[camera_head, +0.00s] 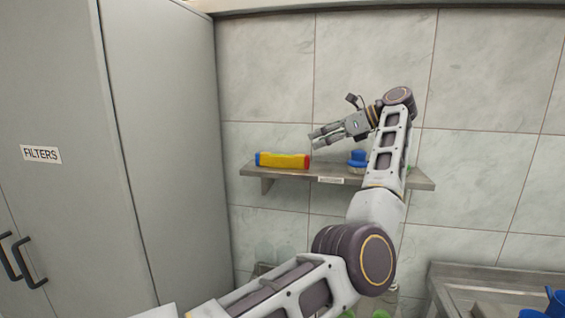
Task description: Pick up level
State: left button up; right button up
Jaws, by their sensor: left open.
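The level (283,160) is a yellow bar with a blue left end and a red right end. It lies on the wall shelf (297,175), near its left end. My left gripper (313,137) is open and empty. It is just above and to the right of the level's red end, pointing left, and appears apart from it. My left arm rises from the bottom of the view and crosses in front of the shelf's right part. My right gripper is not in view.
A blue object (357,157) stands on the shelf below my gripper, partly beside my arm. A tall grey cabinet (165,150) labelled FILTERS stands at the left. A metal counter (480,290) with blue items (556,303) is at the lower right. Tiled wall backs the shelf.

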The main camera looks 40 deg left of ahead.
pick_arm(q)
send_near(284, 154)
jog(key=shift+r+x, duration=0.15)
jog(key=shift+x, duration=0.9)
jog(key=shift+r+x, duration=0.15)
jog(key=shift+x, duration=0.85)
jog(key=shift+s+a, duration=0.1)
jog(key=shift+s, duration=0.05)
jog(key=shift+f+p+x, duration=0.25)
jog(key=shift+p+x, duration=0.3)
jog(key=shift+x, duration=1.95)
jog(key=shift+f, duration=0.1)
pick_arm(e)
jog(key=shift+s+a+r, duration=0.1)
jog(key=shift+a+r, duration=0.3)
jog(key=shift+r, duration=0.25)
pick_arm(q)
jog(key=shift+c, duration=0.2)
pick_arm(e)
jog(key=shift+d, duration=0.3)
pick_arm(q)
grip_shut()
